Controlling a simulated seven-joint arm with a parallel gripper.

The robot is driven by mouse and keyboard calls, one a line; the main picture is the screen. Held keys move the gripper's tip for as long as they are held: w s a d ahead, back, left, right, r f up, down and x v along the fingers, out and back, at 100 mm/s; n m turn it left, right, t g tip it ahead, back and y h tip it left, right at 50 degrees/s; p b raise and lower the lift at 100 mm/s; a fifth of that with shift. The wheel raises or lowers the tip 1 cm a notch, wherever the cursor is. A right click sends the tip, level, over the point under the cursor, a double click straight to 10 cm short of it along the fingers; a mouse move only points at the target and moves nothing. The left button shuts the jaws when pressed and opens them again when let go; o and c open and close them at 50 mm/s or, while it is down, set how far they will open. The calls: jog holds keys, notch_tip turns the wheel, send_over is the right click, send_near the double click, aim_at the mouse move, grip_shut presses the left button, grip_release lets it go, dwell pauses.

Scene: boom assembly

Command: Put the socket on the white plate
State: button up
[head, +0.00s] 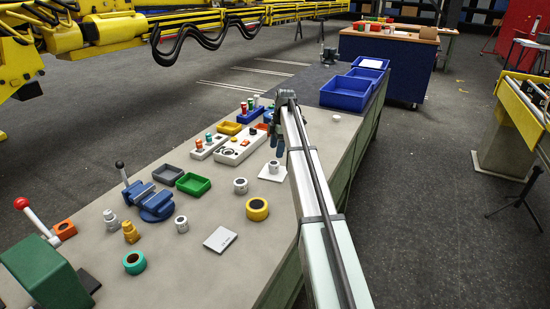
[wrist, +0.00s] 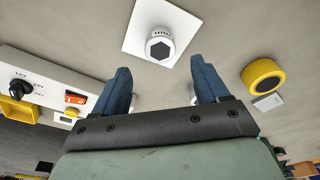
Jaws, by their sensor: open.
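A white socket (head: 274,167) with a dark hexagonal opening stands upright on the white plate (head: 264,175), right of the middle of the bench. In the wrist view the socket (wrist: 164,36) is near the plate's (wrist: 143,22) lower edge. My gripper (head: 279,148) is above the bench, close to the plate. In the wrist view my gripper (wrist: 160,66) is open, with its blue fingers apart and nothing between them; the socket is beyond the fingertips, apart from them. Small white parts behind the fingers are mostly hidden.
Other white cylinders (head: 240,185), a yellow ring (head: 257,209) and a white card (head: 220,240) lie nearer. A control box (head: 240,146), a green tray (head: 193,184) and a blue vise (head: 150,200) stand left. Blue bins (head: 345,94) are at the far end.

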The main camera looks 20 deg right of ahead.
aim_at(278, 162)
jog(key=shift+d+r, duration=0.15)
jog(key=shift+r, duration=0.65)
jog(key=shift+d+r, duration=0.1)
jog(key=shift+r, duration=0.7)
